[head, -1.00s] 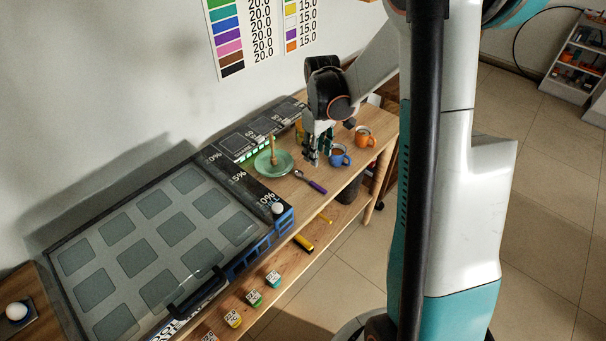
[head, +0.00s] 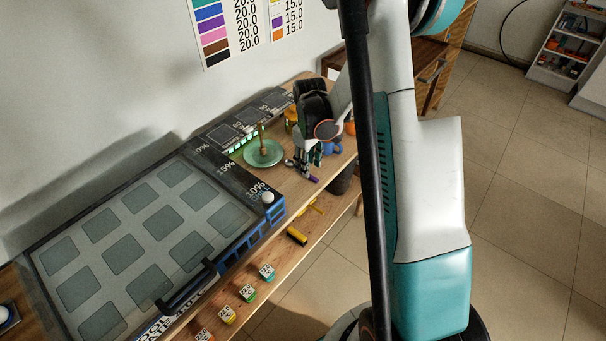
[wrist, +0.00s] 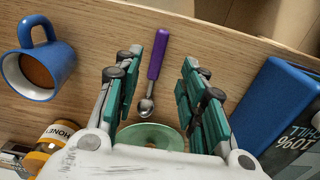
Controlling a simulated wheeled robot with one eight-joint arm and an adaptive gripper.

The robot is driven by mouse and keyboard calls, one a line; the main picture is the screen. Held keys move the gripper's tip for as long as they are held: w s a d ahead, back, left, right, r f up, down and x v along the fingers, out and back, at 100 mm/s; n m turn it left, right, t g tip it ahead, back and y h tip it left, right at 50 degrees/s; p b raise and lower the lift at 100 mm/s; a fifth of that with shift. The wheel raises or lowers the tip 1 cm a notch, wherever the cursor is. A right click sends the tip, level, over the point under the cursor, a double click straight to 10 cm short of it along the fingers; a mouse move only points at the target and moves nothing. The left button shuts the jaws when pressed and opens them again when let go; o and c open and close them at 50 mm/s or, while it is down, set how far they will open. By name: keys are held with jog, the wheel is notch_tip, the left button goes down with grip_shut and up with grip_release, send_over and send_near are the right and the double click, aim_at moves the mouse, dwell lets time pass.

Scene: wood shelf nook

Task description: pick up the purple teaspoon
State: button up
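The purple teaspoon (wrist: 157,60) lies on the wooden shelf top, its purple handle pointing away and its metal bowl nearer my gripper in the wrist view. In the head view my gripper (head: 303,168) hangs low over the shelf. I cannot tell its exact height above the spoon.
A green plate (head: 264,160) with a wooden item (head: 261,138) on it stands left of my gripper. A blue mug (wrist: 38,68) and a honey jar (wrist: 52,141) stand left in the wrist view. A blue device (wrist: 275,105) stands right. The shelf's front edge is close.

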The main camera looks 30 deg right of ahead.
jog(key=f, duration=0.1)
jog(key=f+b, duration=0.1)
jog(key=f, duration=0.2)
jog(key=shift+w+d+f, duration=0.1)
jog(key=shift+w, duration=0.2)
grip_shut()
